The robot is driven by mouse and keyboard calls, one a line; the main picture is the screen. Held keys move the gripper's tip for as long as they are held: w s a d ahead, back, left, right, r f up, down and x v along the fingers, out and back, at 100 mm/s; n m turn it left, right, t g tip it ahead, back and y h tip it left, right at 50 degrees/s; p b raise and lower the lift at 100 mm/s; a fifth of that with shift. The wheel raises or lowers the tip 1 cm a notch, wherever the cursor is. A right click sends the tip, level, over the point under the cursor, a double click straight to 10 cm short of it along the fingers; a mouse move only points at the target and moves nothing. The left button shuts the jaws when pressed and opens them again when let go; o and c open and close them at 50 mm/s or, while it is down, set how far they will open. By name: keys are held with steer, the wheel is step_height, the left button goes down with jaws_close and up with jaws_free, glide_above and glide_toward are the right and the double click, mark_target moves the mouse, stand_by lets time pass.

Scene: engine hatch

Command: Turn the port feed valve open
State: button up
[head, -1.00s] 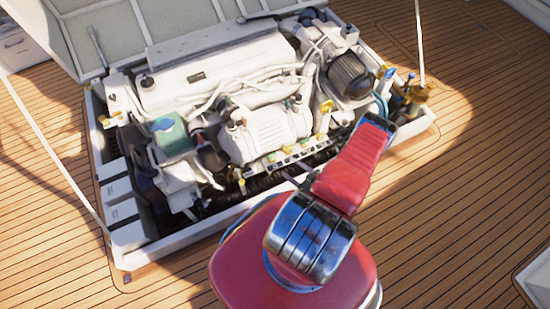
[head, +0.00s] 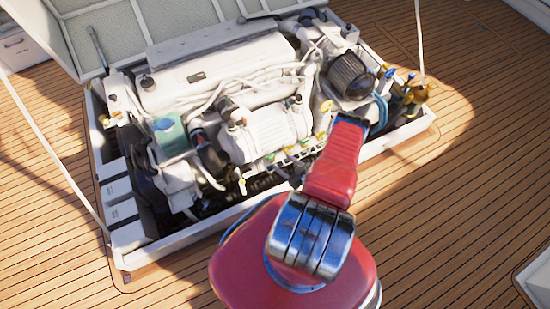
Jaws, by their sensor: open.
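The engine (head: 215,75) sits in an open hatch in the deck. Several small valves and fittings show on it, and I cannot tell which is the port feed valve. A row of small yellow and green fittings (head: 288,153) runs along its near side. A yellow handle (head: 325,107) stands at the right of the block, and another small yellow one (head: 242,183) sits low at the front. Brass fittings (head: 415,92) stand at the hatch's right corner. My red arm reaches over the hatch's near edge and covers part of the engine's near right side.
The white hatch rim (head: 190,242) surrounds the engine as a raised edge. The raised hatch lid (head: 115,25) stands behind. Thin pale struts (head: 418,40) rise at the right and left. The teak deck (head: 455,190) at right is clear.

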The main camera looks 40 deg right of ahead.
mark_target(272, 156)
steer(key=shift+x, duration=3.55)
steer(key=shift+c, duration=0.6)
steer(key=c, duration=0.9)
